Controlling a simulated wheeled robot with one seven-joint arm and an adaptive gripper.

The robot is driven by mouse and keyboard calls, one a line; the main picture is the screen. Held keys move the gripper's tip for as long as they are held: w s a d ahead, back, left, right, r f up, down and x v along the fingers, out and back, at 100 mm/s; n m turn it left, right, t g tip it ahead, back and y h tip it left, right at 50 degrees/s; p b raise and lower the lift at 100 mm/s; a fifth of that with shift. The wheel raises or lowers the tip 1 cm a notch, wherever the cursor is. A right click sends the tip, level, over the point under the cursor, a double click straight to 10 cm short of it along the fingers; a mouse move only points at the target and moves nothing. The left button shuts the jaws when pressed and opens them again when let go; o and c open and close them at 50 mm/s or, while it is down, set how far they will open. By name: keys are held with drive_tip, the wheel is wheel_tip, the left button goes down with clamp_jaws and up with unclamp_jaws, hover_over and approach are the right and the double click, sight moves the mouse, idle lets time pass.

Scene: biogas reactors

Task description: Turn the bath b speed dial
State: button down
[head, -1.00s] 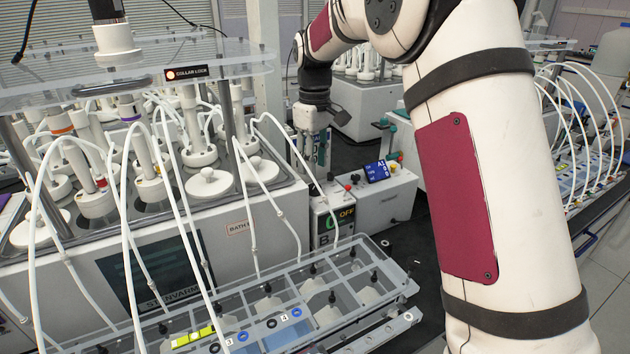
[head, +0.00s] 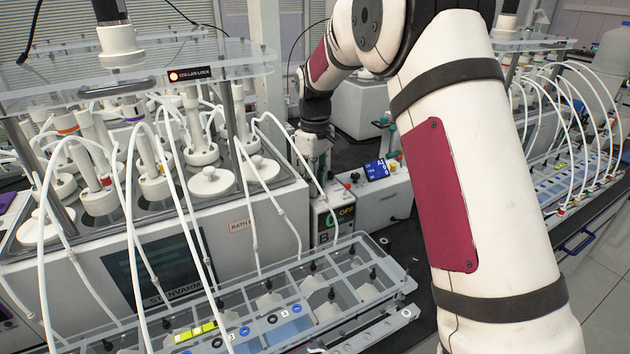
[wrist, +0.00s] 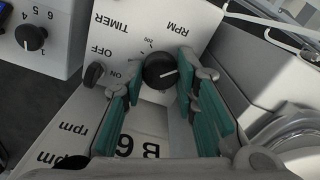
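The bath B control box (head: 333,222) stands beside the bath, with an "OFF" display and a "B" on its front. In the wrist view its panel appears upside down. The black RPM speed dial (wrist: 160,71) has a white pointer line and lies between my fingertips. My gripper (wrist: 158,75) is open, with teal finger pads on either side of the dial; I cannot tell if either touches it. In the head view my gripper (head: 318,170) is over the box and hides its top. A TIMER on/off knob (wrist: 94,75) sits beside the dial on the panel.
A neighbouring box with a blue display (head: 378,170) stands to the right; its dial (wrist: 31,37) shows in the wrist view. The large bath (head: 262,225) with hanging tubes is left. A clear bottle rack (head: 392,268) lies in front.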

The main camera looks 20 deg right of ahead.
drive_tip(key=shift+m, duration=0.3)
drive_tip(key=m+b, duration=0.1)
drive_tip(key=m, duration=0.1)
drive_tip(key=shift+m, duration=0.4)
drive_tip(key=m, duration=0.3)
drive_tip(key=shift+m+b, duration=0.3)
drive_tip(key=m, duration=0.6)
drive_tip(key=shift+m, duration=0.3)
drive_tip(key=c, duration=1.5)
unclamp_jaws()
drive_tip(key=shift+c, duration=0.2)
